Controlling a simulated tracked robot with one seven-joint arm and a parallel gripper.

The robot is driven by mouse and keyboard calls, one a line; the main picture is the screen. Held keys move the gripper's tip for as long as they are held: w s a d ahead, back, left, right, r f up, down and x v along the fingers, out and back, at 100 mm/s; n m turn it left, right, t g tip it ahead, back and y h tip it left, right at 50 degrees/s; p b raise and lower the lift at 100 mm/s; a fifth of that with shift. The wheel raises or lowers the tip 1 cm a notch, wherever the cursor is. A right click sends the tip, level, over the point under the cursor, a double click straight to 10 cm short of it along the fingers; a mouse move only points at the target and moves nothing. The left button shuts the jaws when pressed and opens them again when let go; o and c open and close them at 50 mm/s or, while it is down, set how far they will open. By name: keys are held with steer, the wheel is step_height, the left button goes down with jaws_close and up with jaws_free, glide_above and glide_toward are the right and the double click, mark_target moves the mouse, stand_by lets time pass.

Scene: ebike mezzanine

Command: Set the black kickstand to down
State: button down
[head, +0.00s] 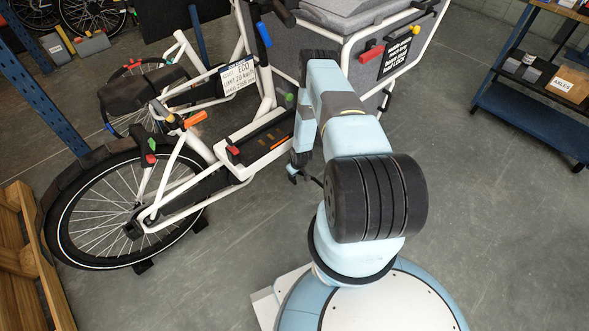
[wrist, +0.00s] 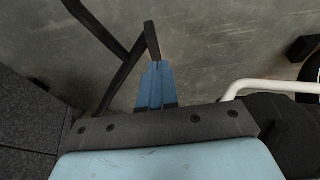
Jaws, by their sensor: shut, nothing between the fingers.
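The white cargo bike (head: 262,100) stands at the left and centre of the head view. In the wrist view, the black kickstand (wrist: 122,66) shows as dark bars crossing the upper left, with a short end piece (wrist: 152,42) above the grey floor. My gripper (wrist: 157,68) has blue fingers that are closed together with nothing between them. Their tips appear right at that end piece; I cannot tell if they touch. In the head view, my gripper (head: 292,174) is low beside the bike's frame, partly behind my arm. A thin black piece (head: 315,181) shows beside it, perhaps the kickstand.
A grey cargo box (head: 345,20) with a black sign (head: 394,57) is at the bike's front. A wooden pallet (head: 22,260) stands at lower left, and a blue shelf cart (head: 530,115) at right. The floor between my arm and the cart is clear.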

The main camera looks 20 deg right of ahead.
mark_target(293, 180)
steer(key=shift+d+f, duration=0.2)
steer(key=shift+f, duration=1.85)
